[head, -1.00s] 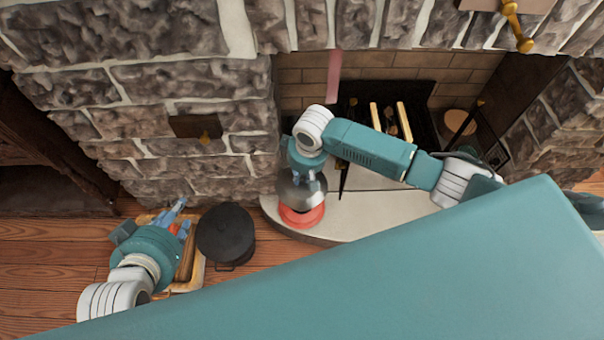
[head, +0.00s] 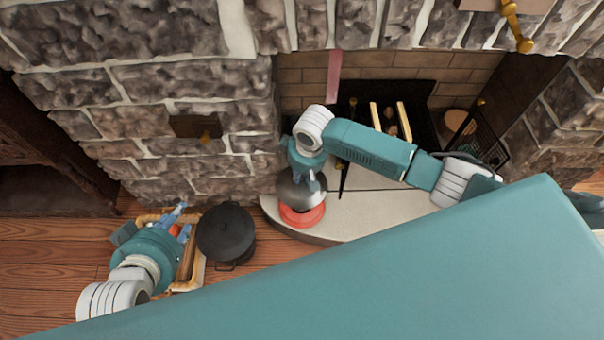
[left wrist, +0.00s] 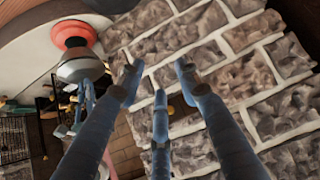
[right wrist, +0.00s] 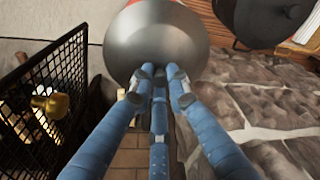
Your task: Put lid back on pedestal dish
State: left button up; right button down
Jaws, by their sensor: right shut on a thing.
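The lid (head: 298,194) is a shiny grey metal dome. The pedestal dish (head: 302,217) is red and stands on the pale hearth slab. My right gripper (head: 303,176) is shut on the top of the lid, just over the dish. In the right wrist view the lid (right wrist: 157,45) fills the space beyond my closed-in fingertips (right wrist: 160,75). The left wrist view shows the lid (left wrist: 80,66) close against the red dish (left wrist: 72,32); I cannot tell whether they touch. My left gripper (head: 181,212) is empty, and its fingers (left wrist: 160,75) are spread apart.
A black pot (head: 226,233) stands on the wood floor left of the hearth slab (head: 370,212). A wooden tray (head: 196,273) lies under my left gripper. A black mesh screen (head: 482,130) stands at the right of the fireplace. Stone wall (head: 190,90) rises behind.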

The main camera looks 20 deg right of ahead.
pick_arm(q)
jog(key=shift+s, duration=0.1)
jog(key=shift+s+a+f, duration=0.1)
jog(key=shift+s+f, duration=0.2)
jog(key=shift+s, duration=0.05)
jog(key=shift+s+a+f+g, duration=0.15)
jog(key=shift+s+f+g, duration=0.05)
jog(key=shift+s+g, duration=0.2)
jog(key=shift+s+f, duration=0.1)
jog(key=shift+s, duration=0.05)
jog(key=shift+s+a+f, duration=0.15)
jog(key=shift+s+f+g, duration=0.1)
jog(key=shift+s+g, duration=0.1)
jog(key=shift+g, duration=0.1)
jog(key=shift+s+a+f+p, duration=0.1)
jog(key=shift+s+a+p, duration=0.1)
jog(key=shift+p, duration=0.1)
jog(key=shift+s+f+y, duration=0.15)
jog(key=shift+s+y, duration=0.05)
jog(key=shift+y, duration=0.1)
